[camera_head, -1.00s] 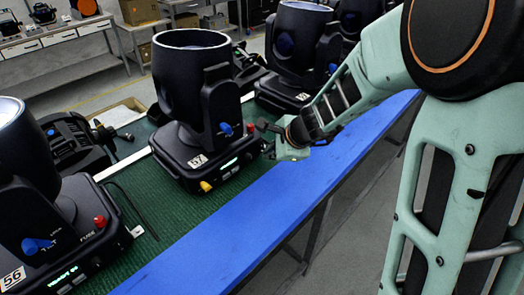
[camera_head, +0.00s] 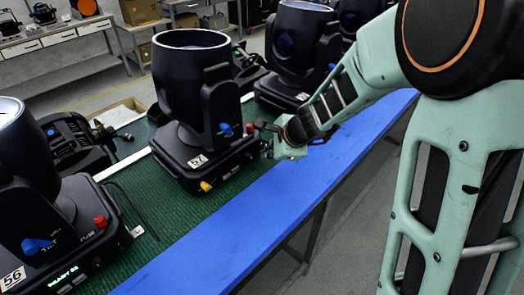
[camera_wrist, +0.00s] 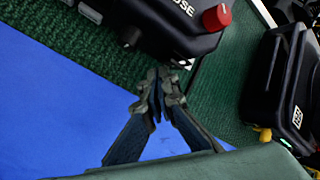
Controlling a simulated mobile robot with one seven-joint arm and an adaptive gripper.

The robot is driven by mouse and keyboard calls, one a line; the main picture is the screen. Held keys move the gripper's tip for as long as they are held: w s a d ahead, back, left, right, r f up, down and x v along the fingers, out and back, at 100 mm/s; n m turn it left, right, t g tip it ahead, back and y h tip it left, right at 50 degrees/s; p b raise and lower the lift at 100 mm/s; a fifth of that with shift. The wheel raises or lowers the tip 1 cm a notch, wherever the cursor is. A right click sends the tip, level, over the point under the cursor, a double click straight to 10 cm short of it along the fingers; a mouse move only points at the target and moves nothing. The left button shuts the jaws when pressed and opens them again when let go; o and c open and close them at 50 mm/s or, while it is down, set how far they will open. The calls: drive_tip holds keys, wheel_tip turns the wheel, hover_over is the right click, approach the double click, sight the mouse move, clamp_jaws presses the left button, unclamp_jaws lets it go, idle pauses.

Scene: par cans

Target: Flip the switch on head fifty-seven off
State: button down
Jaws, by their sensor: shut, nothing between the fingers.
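Head fifty-seven (camera_head: 190,160) is a black moving-head light with a white 57 label on its base, a blue knob and a yellow connector. It stands upright on the green mat. Its front display looks dark. My gripper (camera_head: 263,138) is at the right end of its base. In the wrist view my gripper (camera_wrist: 158,84) is shut and empty, its fingertips close beside the black base (camera_wrist: 165,25) with the FUSE lettering and red knob. I cannot tell whether they touch it. The switch is not clearly visible, and its position cannot be made out.
Head 56 (camera_head: 50,225), with a lit green display, stands at the lower left. Another head (camera_head: 295,55) stands behind to the right. A blue strip (camera_head: 235,235) runs along the front edge and is clear. A black cable lies between heads 56 and 57.

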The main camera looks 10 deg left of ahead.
drive_tip(key=shift+s+d+r, duration=0.15)
drive_tip(key=shift+s+d, duration=0.35)
drive_tip(key=shift+d, duration=0.1)
drive_tip(key=shift+s+d+r+b, duration=0.2)
drive_tip(key=shift+s+d+b, duration=0.2)
drive_tip(key=shift+s+d, duration=0.5)
drive_tip(key=shift+s+d+r+b, duration=0.15)
drive_tip(key=shift+s+d+b, duration=0.35)
drive_tip(key=shift+d, duration=0.55)
